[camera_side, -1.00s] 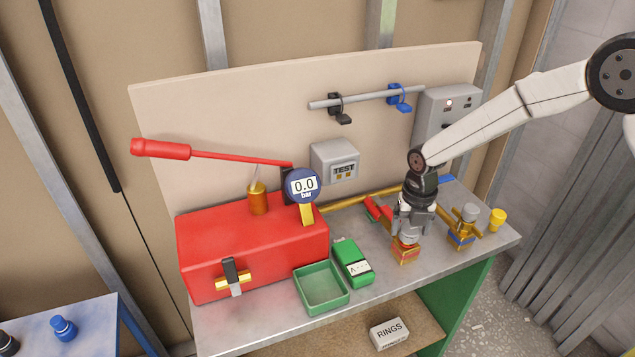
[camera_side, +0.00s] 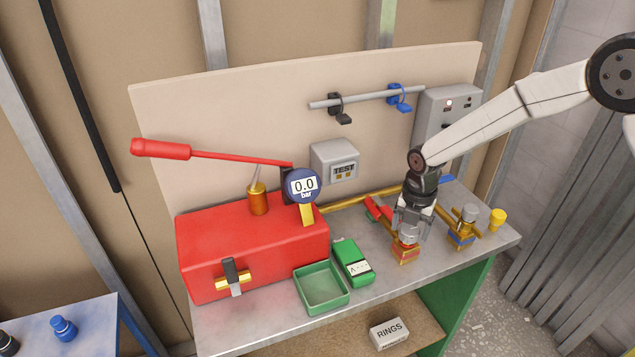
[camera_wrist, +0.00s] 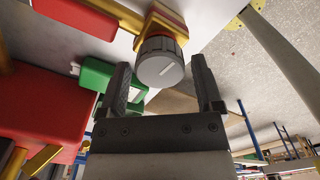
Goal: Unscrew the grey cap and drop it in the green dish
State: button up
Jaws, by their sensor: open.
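The grey cap (camera_wrist: 161,62) is round and ribbed, with a pale line across its face. It sits on a brass fitting with a red band (camera_side: 405,254). My gripper (camera_side: 408,232) points down over this fitting and mostly hides the cap in the side view. The green dish (camera_side: 345,297) is an open, empty rectangular tray at the bench's front edge, left of my gripper.
A green box with a label (camera_side: 352,260) lies between the dish and my gripper. A second grey-topped brass fitting with a blue band (camera_side: 461,238) and a yellow piece (camera_side: 497,219) stand to the right. A red pump box (camera_side: 250,250) fills the left.

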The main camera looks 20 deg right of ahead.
jog(key=shift+m, duration=0.5)
jog(key=shift+m, duration=1.5)
jog(key=shift+m, duration=0.5)
jog(key=shift+m, duration=1.4)
